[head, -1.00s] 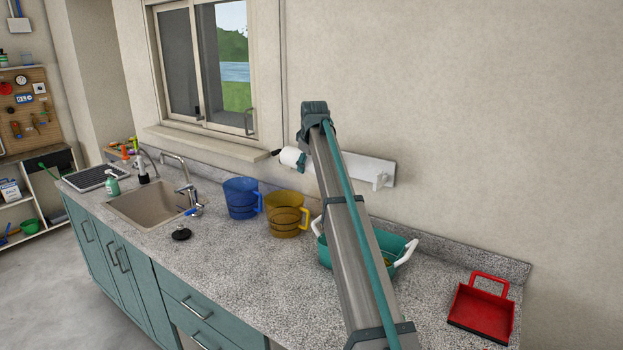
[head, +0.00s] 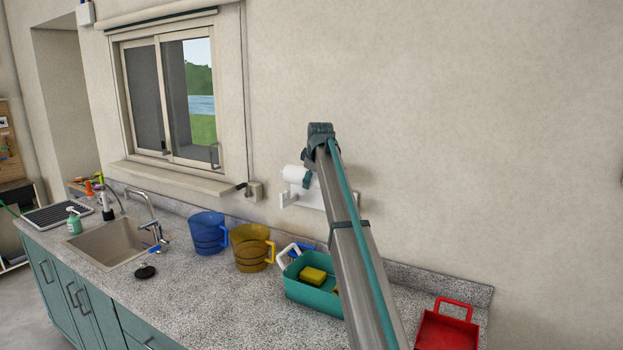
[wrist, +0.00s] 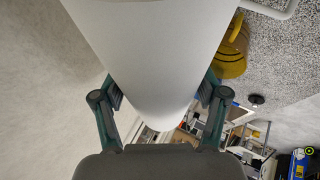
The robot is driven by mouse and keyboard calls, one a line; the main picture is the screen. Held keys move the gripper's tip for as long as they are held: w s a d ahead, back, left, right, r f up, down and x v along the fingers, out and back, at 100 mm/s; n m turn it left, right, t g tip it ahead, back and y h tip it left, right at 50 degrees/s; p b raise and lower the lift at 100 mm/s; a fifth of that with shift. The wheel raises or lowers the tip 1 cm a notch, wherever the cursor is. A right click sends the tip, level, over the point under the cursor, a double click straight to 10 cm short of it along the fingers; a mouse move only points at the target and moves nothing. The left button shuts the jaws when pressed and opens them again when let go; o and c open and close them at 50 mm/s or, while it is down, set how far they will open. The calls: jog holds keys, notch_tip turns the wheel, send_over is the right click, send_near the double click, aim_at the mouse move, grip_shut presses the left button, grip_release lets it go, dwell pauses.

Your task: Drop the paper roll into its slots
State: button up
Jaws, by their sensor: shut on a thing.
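The white paper roll (head: 295,174) is in the air in front of the wall, just above the left part of its white wall holder (head: 307,198). The holder's left slot arm (head: 285,200) shows below the roll's left end; its right part is hidden behind my arm. My gripper (head: 306,180) is shut on the roll near its right side in the head view. In the wrist view the roll (wrist: 150,45) fills the top middle, with a finger on each side of it. I cannot tell whether the roll touches the holder.
A wall outlet (head: 254,191) with a plug is left of the holder. The wall above is clear.

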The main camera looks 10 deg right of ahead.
jog(key=shift+f, duration=0.1)
notch_tip(320, 180, down, 6)
jog(key=b, duration=0.1)
jog(key=shift+b, duration=0.4)
jog(key=shift+f+b, duration=0.55)
jog(key=shift+f, duration=1.55)
dwell(1.8)
jog(key=o, duration=1.3)
jog(key=shift+s+r, duration=0.1)
jog(key=v, duration=1.2)
jog(key=shift+a, duration=0.1)
